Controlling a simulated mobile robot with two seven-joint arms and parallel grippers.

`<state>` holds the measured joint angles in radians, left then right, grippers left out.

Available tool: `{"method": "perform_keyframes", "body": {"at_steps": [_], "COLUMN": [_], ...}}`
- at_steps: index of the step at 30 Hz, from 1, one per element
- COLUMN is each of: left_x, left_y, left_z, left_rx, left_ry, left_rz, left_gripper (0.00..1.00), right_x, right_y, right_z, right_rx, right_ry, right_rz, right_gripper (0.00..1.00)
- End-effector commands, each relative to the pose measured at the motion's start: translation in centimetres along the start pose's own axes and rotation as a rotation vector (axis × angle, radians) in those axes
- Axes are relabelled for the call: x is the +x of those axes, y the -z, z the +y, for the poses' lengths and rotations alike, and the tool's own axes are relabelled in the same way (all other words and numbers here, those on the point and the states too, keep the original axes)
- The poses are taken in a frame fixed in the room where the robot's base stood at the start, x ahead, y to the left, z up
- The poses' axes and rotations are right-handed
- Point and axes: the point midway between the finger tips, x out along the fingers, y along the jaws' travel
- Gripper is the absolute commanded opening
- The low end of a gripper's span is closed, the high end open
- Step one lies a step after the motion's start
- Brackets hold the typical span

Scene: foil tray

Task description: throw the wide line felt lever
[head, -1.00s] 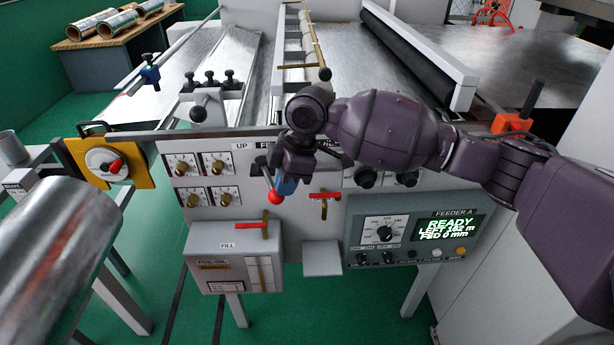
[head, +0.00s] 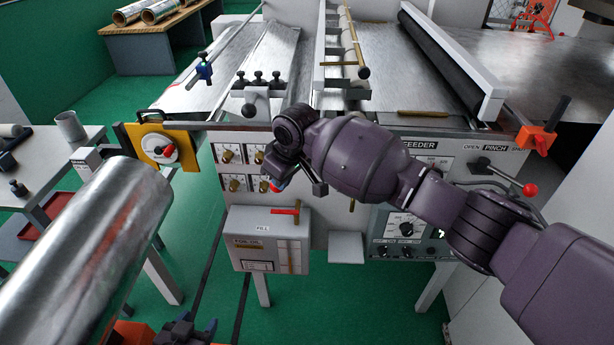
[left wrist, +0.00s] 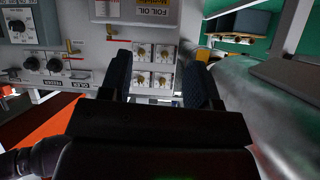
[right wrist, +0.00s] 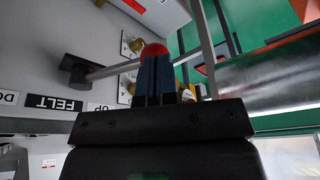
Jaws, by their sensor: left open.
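The felt lever shows in the right wrist view, with a dark pivot (right wrist: 76,68), a grey rod and a red ball knob (right wrist: 153,50). Its rod points from the pivot toward the UP side of the FELT label (right wrist: 55,103). In the head view only the red ball (head: 276,186) shows, beside the panel dials; my right arm hides the rest. My right gripper (right wrist: 157,75) has its blue fingers together, with the ball at their tips, not clearly between them. My left gripper (head: 188,330) is open and empty, low in the head view, away from the lever; its parted fingers show in the left wrist view (left wrist: 160,85).
A PINCH lever (head: 505,177) with a red ball stands right on the panel. The foil-oil box (head: 262,240) juts out below the dials (head: 240,168).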

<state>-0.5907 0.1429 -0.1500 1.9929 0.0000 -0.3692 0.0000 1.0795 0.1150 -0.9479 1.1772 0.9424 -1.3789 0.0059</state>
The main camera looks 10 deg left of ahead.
Motion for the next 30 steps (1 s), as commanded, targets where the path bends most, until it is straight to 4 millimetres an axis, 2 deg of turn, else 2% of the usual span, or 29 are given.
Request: {"method": "perform_keyframes", "body": {"at_steps": [4, 12, 30], "left_x": [-0.2, -0.8, -0.5], "left_y": [0.1, -1.0, -0.4], "left_z": [0.0, -0.1, -0.1], "left_rx": [0.0, -0.003, -0.002], "left_ry": [0.0, 0.003, 0.002], "left_rz": [-0.002, -0.026, -0.014], "left_gripper": [0.56, 0.56, 0.56], "right_x": [0.9, 1.3, 1.5], "right_y": [1.1, 2.4, 2.6], "right_z": [-1.0, -1.4, -1.4], "right_rx": [-0.013, -0.02, -0.021], "right_ry": [0.01, 0.011, 0.012], "right_rz": [-0.006, -0.007, -0.01], "right_gripper": [0.0, 0.0, 0.0]}}
